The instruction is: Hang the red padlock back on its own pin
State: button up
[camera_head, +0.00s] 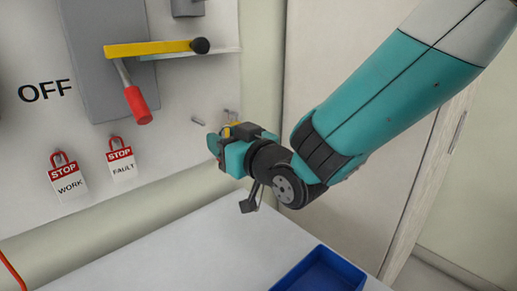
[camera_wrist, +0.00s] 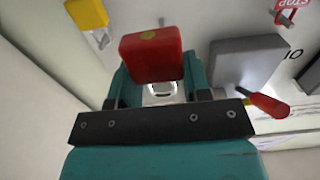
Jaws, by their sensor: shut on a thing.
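The red padlock (camera_wrist: 150,52) is between the teal fingers of my gripper (camera_wrist: 152,75) in the wrist view, its red body toward the camera. A metal loop, likely its shackle, shows below the body. In the head view my gripper (camera_head: 222,146) is close to the white board, just below two short metal pins, a left pin (camera_head: 198,121) and a right pin (camera_head: 230,115). A small pin-like piece (camera_wrist: 162,21) shows just beyond the padlock in the wrist view. I cannot tell whether they touch.
A yellow block (camera_wrist: 87,13), probably another padlock, is beside the red one. A switch box (camera_head: 98,80) with a red-handled lever (camera_head: 138,105) and yellow bar (camera_head: 150,48) is left of the pins. Two STOP tags (camera_head: 67,178) (camera_head: 121,160) hang below. A blue tray (camera_head: 345,268) sits on the bench.

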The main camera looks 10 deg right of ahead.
aim_at(194, 126)
jog(key=shift+w+a+r, duration=0.15)
jog(key=shift+w+a, duration=0.1)
jog(key=shift+f+p+x, duration=0.2)
jog(key=shift+p+x, duration=0.65)
jog(key=shift+x, duration=1.1)
jog(key=shift+f+p+x, duration=0.15)
jog(key=shift+p+x, duration=0.65)
jog(key=shift+x, duration=1.15)
jog(key=shift+w+a+f+b, duration=0.3)
jog(key=shift+w+b, duration=0.05)
jog(key=shift+b, duration=0.15)
jog(key=shift+w+a+b, duration=0.1)
jog(key=shift+w+b, duration=0.1)
jog(key=shift+b, duration=0.1)
jog(key=o, duration=1.1)
jog(key=shift+o, duration=0.2)
